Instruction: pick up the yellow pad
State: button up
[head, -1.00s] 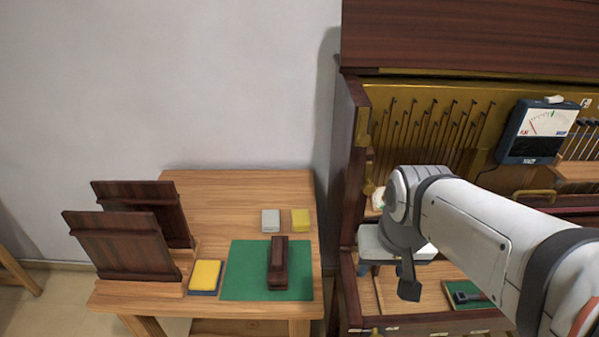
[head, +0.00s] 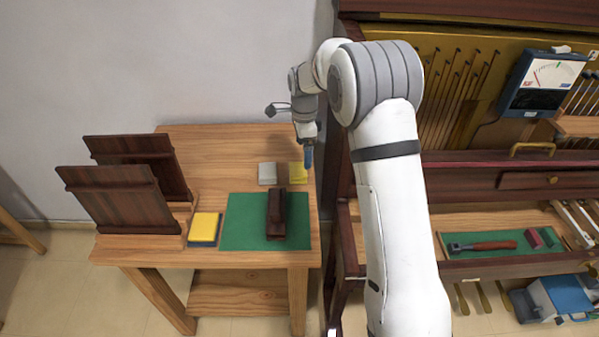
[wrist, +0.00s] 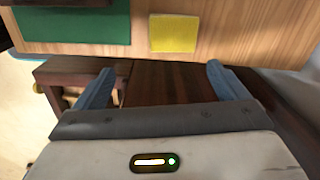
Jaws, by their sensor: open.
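A small flat yellow pad (head: 297,174) lies at the right edge of the wooden side table, partly hidden by my gripper in the head view. In the wrist view the yellow pad (wrist: 175,33) lies flat beyond the fingertips, apart from them. My gripper (head: 308,157) points down near the table's right edge, beside the pad. In the wrist view the two blue fingers of my gripper (wrist: 161,74) are spread with nothing between them. A second yellow-topped pad (head: 204,227) with a dark blue base lies at the table's front, left of the green mat.
A grey pad (head: 267,174) lies just left of the small yellow pad. A green mat (head: 240,225) carries a dark wooden block (head: 276,215). Dark wooden panels (head: 115,205) stand at left. The piano case (head: 345,235) rises close on the right.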

jog(key=m, duration=0.1)
send_over(298, 169)
jog(key=f, duration=0.5)
jog(key=shift+s, duration=0.2)
notch_tip(298, 169, down, 6)
jog(key=shift+w+r+p, duration=0.1)
jog(key=shift+r+p, duration=0.1)
jog(key=shift+p, duration=0.2)
jog(key=c, duration=1)
